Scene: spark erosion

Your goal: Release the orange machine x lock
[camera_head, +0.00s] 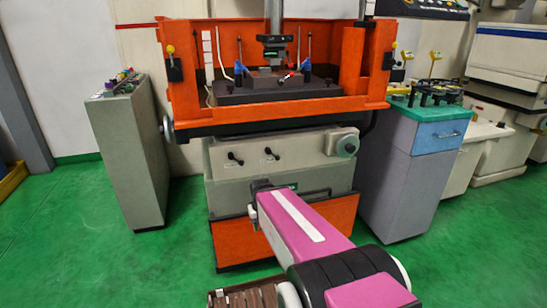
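The orange machine (285,118) stands in the middle, with an orange tank on top and a grey-beige front below. Two small black levers, a left one (236,159) and a right one (271,153), sit on its front panel. I cannot tell which of them is the x lock. My magenta arm reaches up from the bottom right toward the lower front of the machine. My gripper (262,187) is only a small dark shape at the arm's far end, below the levers and seemingly apart from them. Its fingers are not clear.
A round handwheel (347,145) is on the panel's right, another (168,128) at the machine's left side. A grey control cabinet (128,152) stands left, a grey-blue cabinet (415,165) right. Green floor (60,235) is free at left.

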